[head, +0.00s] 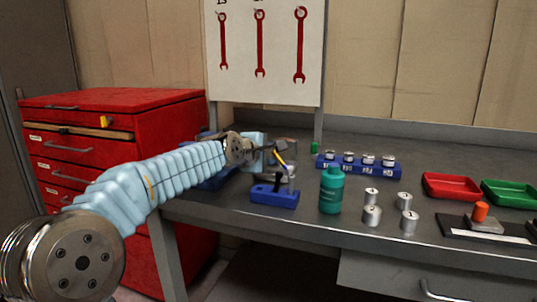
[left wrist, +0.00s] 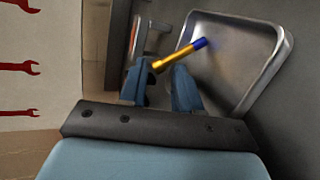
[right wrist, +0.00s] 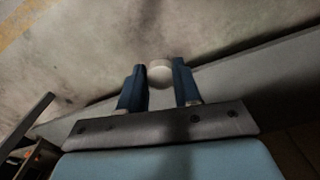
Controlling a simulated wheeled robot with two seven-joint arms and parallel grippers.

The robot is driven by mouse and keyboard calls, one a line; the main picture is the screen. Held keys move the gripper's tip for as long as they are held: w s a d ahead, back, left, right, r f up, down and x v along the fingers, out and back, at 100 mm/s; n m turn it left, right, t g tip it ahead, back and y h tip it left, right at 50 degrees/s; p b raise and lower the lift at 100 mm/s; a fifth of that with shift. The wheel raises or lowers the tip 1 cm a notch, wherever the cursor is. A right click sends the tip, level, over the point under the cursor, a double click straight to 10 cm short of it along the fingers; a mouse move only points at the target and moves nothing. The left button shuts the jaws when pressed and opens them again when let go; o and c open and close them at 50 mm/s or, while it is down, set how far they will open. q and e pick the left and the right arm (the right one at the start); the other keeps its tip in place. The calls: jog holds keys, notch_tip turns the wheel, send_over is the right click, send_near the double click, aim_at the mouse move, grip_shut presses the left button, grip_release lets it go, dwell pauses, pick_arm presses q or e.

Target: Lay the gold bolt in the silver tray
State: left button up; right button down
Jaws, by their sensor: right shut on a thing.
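The gold bolt (left wrist: 178,54), with a blue end, shows in the left wrist view just past my left fingertips, its blue end over the silver tray (left wrist: 262,92). I cannot tell whether it touches the tray. My left gripper (left wrist: 162,64) has its fingers apart, with a gap wider than the bolt. In the head view the bolt (head: 280,158) shows yellow and tilted near my left gripper (head: 277,149); the tray is hard to make out there. My right gripper (right wrist: 160,77) is shut on a pale round thing (right wrist: 160,72) and is outside the head view.
A blue stand with a black lever (head: 274,196) and a green bottle (head: 330,190) stand near my left gripper. Several silver cylinders (head: 372,215), a blue rack (head: 358,168), a red tray (head: 451,187) and a green tray (head: 512,194) are further right. A red cabinet (head: 110,110) is left.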

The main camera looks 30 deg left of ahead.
pick_arm(q)
jog(key=shift+o, duration=0.9)
jog(key=v, duration=1.2)
